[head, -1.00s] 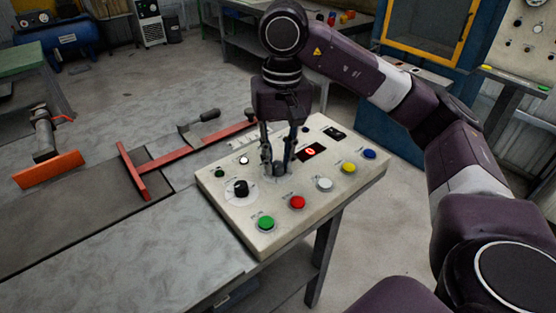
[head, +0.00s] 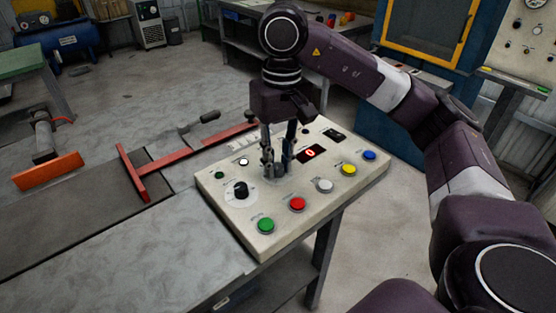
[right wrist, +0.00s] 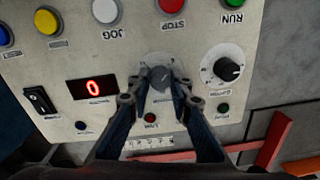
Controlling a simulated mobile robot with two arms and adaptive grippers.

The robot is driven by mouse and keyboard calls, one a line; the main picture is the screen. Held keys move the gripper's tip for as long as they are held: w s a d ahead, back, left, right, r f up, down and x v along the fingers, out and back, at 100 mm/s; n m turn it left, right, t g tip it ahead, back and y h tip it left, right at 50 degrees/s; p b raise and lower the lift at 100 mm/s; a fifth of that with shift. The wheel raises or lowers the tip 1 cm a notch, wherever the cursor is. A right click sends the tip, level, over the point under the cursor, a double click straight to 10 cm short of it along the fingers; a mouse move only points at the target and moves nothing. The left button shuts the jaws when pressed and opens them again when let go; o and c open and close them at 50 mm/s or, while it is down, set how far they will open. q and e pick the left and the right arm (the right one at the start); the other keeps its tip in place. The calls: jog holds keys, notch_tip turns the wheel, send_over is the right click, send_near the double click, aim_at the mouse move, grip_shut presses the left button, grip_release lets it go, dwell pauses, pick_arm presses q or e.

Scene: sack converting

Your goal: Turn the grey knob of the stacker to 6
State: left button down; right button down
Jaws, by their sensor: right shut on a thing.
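The stacker's control panel (head: 221,197) is a cream box on the bench. My right gripper (head: 277,171) points down onto it and is shut on the grey knob (right wrist: 160,78), with one finger on each side of it. In the head view the fingers mostly hide the knob. The scale marks around the knob are too blurred to read, so I cannot tell its setting from them. The red display (right wrist: 93,87) beside the knob shows 0; it also shows in the head view (head: 310,153). My left gripper is not in view.
A black knob (right wrist: 227,69) on a white dial sits close beside the grey one. Green (head: 265,225), red (head: 297,204), white (head: 325,186), yellow (head: 348,170) and blue (head: 369,155) buttons line the front edge. A black rocker switch (right wrist: 40,102) lies beyond the display.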

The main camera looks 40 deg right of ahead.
aim_at(280, 165)
jog(key=c, duration=1.7)
grip_release()
jog(key=shift+r, duration=0.1)
jog(key=shift+c, duration=0.2)
notch_tip(280, 165, up, 12)
jog(key=shift+d, duration=0.25)
